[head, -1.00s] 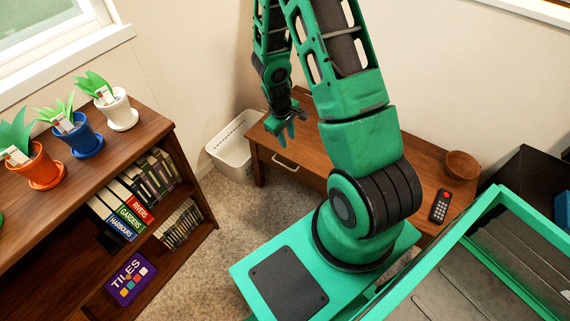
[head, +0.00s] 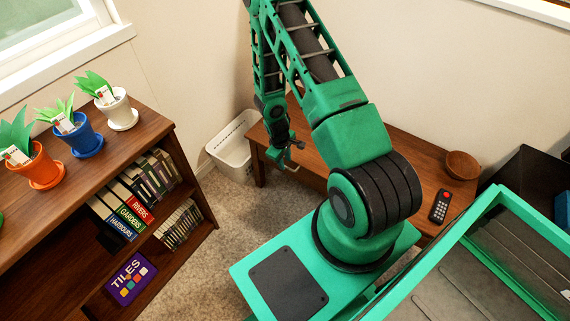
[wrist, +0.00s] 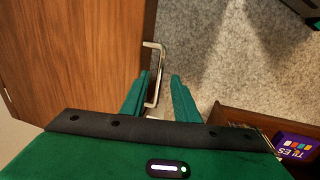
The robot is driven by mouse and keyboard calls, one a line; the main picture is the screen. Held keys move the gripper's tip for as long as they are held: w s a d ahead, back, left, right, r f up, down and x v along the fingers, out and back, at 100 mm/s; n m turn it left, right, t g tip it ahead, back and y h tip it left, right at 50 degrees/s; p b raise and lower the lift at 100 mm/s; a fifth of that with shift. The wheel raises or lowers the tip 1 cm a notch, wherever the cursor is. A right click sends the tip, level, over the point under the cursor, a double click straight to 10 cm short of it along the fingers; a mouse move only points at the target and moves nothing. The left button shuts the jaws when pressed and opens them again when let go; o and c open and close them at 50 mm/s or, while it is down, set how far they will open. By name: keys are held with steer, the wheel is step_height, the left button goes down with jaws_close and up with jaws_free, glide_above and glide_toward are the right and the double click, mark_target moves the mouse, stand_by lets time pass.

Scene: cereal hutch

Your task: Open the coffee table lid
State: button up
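The coffee table (head: 312,168) is brown wood and stands against the back wall; its lid is down flat. The tabletop (wrist: 75,50) fills the left of the wrist view. A silver bar handle (wrist: 161,60) sticks out from its front edge. My gripper (wrist: 160,76) is open, with its green fingers on either side of the handle in the picture; the handle appears nearer the left finger. I cannot tell if they touch.
A wooden bowl (head: 462,165) and a remote (head: 439,206) lie on the table's right part. A white bin (head: 232,148) stands left of the table. A bookshelf (head: 165,125) with potted plants is at left. Carpet (head: 240,215) lies clear between them.

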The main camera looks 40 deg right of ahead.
steer(key=shift+d+f, duration=0.25)
steer(key=shift+f, duration=1.05)
jaws_close()
steer(key=shift+w, duration=0.15)
steer(key=shift+r, duration=0.1)
